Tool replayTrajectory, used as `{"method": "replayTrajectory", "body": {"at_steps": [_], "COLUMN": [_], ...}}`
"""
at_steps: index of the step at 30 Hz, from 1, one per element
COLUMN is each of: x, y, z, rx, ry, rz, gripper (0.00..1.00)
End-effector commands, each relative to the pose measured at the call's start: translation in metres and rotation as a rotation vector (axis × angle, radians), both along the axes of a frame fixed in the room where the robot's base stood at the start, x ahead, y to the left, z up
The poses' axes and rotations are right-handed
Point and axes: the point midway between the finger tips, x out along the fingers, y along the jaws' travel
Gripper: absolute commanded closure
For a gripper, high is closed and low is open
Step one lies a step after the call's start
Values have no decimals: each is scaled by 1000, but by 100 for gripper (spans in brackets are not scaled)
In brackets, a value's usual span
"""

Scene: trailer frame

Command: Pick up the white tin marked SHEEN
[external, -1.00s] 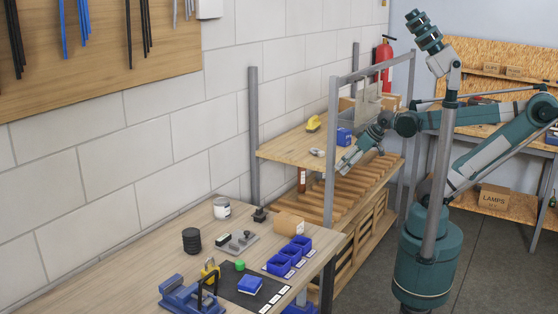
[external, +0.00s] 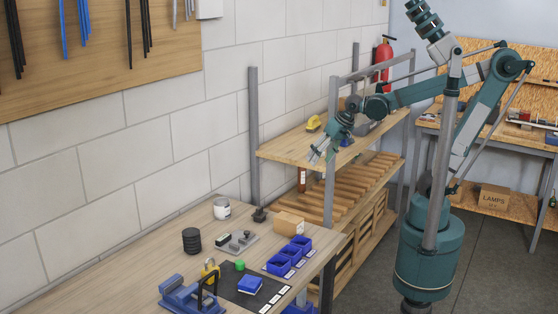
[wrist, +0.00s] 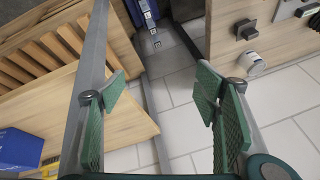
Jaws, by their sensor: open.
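The white tin (external: 221,208) stands upright on the wooden workbench, towards its back edge by the wall. Its lettering is too small to read. In the wrist view the white tin (wrist: 252,64) shows at the upper right, near the bench edge. My gripper (external: 314,156) is raised in front of the shelf rack, to the right of and above the tin, well apart from it. In the wrist view my gripper (wrist: 160,95) has its two green fingers spread wide with nothing between them.
The grey rack post (external: 330,160) stands close to my gripper, beside the wooden shelf (external: 285,150). The bench (external: 160,270) also holds black discs (external: 191,240), a cardboard box (external: 289,224), blue bins (external: 279,263) and a blue vise (external: 185,295). The bench around the tin is fairly clear.

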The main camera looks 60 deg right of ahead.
Motion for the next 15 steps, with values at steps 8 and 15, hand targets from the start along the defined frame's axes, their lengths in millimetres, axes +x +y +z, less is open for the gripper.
{"method": "replayTrajectory", "body": {"at_steps": [8,15], "x": [40,74], "y": [26,51], "z": [20,31], "rx": [36,63], "ry": [56,106], "rz": [-65,-127], "gripper": [38,38]}}
